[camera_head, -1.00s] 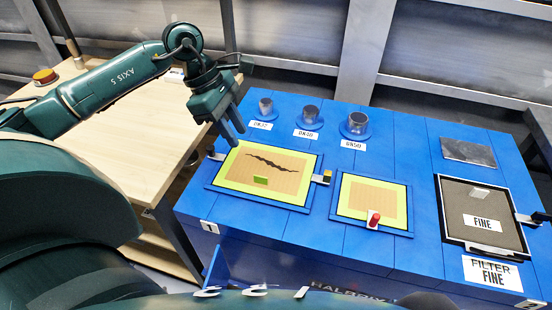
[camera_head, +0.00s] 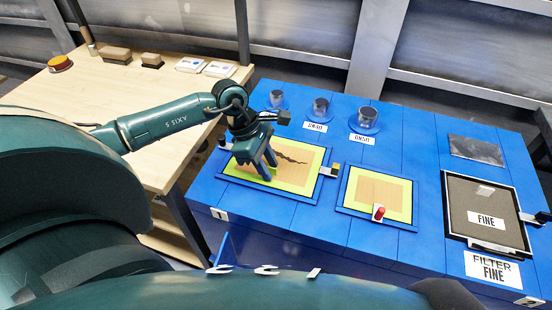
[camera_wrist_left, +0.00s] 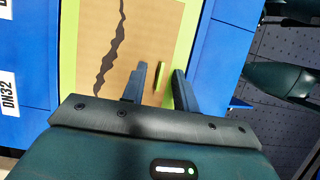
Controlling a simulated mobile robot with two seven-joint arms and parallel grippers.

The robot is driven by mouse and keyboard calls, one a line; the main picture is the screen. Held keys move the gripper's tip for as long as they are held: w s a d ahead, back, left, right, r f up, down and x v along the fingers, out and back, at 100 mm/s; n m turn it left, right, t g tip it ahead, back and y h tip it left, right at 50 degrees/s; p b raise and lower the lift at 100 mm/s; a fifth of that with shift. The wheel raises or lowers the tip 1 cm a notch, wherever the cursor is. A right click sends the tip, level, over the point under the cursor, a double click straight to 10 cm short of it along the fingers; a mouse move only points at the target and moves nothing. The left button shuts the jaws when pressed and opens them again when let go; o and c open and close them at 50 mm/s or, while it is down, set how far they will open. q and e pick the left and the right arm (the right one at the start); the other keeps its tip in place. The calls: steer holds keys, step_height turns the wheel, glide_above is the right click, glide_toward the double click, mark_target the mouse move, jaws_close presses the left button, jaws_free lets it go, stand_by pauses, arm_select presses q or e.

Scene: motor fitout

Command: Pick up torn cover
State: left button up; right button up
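The torn cover (camera_head: 300,175) is a tan panel with a yellow-green border and a jagged dark tear. It lies flat in a blue frame at the left of the blue cabinet top. It also fills much of the left wrist view (camera_wrist_left: 140,45). My left gripper (camera_head: 267,170) points down over the cover's left part. In the left wrist view its two fingers (camera_wrist_left: 159,72) are apart, with the cover's small green tab (camera_wrist_left: 160,78) showing between them. They do not visibly grip the tab. In the head view the gripper hides the tab. My right gripper is not in view.
A smaller green-bordered cover (camera_head: 375,190) with a red knob lies to the right. Small clamps sit beside the torn cover's frame. Several grey cups on blue flanges (camera_head: 366,118) stand behind. A dark filter (camera_head: 487,215) is far right. A wooden table (camera_head: 130,100) stands left.

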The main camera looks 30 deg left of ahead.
arm_select(q)
steer(key=shift+f, duration=0.1)
steer(key=shift+c, duration=0.3)
jaws_close()
